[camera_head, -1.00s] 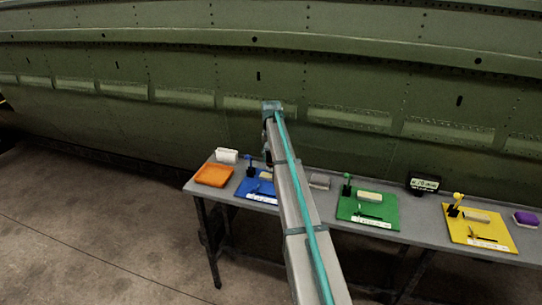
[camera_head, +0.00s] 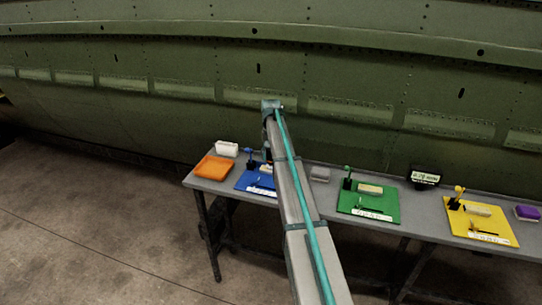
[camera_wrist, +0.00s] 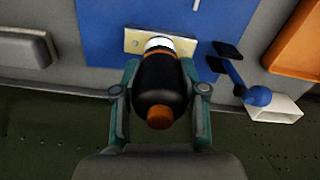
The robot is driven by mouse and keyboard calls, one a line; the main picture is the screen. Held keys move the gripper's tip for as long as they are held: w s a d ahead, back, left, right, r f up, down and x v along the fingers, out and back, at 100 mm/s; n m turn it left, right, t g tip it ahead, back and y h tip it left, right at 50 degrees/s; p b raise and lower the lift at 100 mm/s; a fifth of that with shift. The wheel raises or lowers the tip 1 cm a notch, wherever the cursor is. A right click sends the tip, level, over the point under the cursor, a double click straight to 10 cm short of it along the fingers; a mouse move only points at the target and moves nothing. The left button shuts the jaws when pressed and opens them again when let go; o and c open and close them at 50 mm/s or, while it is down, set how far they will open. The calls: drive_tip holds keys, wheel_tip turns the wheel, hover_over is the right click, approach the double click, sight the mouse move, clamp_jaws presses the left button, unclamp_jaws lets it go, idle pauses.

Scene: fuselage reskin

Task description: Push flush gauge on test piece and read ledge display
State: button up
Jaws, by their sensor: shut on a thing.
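My gripper (camera_wrist: 160,68) is shut on a black cylindrical gauge (camera_wrist: 158,88) with an orange cap and a white collar, in the wrist view. The collar end is over a cream test piece (camera_wrist: 133,41) on the blue mat (camera_wrist: 100,25); I cannot tell whether it touches. In the head view my arm hides the gripper and gauge, and the blue mat (camera_head: 246,182) is partly covered. A black ledge display (camera_head: 424,177) stands behind the table's right half. Its pale characters look like a millimetre value, too small to read surely.
A blue stand (camera_wrist: 240,84) is close beside the gripper in the wrist view. An orange tray (camera_head: 214,167) and white box (camera_head: 227,148) are at the table's left end. Green (camera_head: 350,205) and yellow (camera_head: 458,222) mats lie to the right. The green fuselage (camera_head: 150,100) is behind the table.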

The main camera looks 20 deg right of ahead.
drive_tip(key=shift+f, duration=0.5)
idle(1.0)
drive_tip(key=shift+r, duration=0.1)
drive_tip(key=shift+r+p, duration=1.5)
drive_tip(key=shift+r, duration=1.95)
